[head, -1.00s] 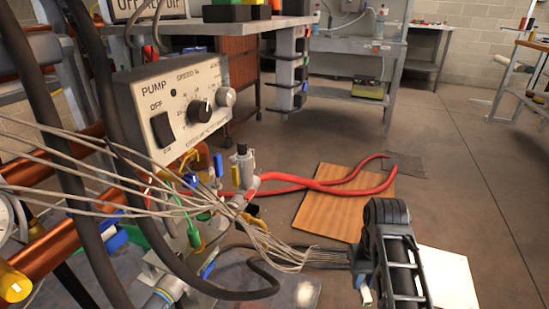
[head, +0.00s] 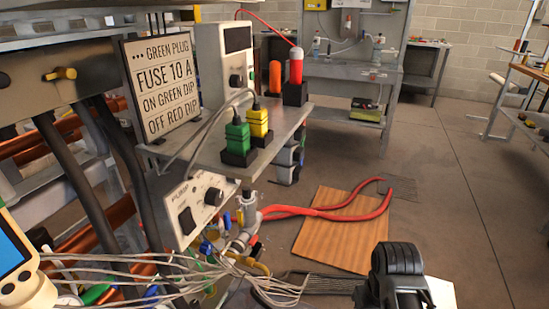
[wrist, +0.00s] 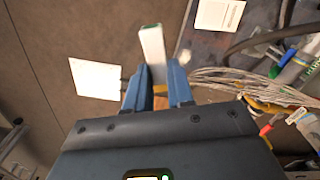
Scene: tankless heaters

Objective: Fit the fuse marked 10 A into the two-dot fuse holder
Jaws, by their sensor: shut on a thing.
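In the wrist view my gripper (wrist: 157,85) is shut on a slim white piece with a green end (wrist: 152,50), which sticks out beyond the blue fingers. A small orange-brown patch shows between the fingers. No 10 A marking is readable on the held piece, so I cannot confirm it is the fuse. The sign (head: 162,78) in the head view reads "GREEN PLUG, FUSE 10 A, ON GREEN DIP, OFF RED DIP", with three dots before the first line. I cannot make out a two-dot fuse holder. My gripper's fingers are hidden in the head view.
A shelf (head: 205,150) carries a green plug (head: 237,137) and a yellow plug (head: 258,122). Below it are the pump box (head: 200,207) and a bundle of pale wires (head: 165,267). A brown board (head: 340,235) and red hose (head: 345,211) lie on the floor. Open floor is at the right.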

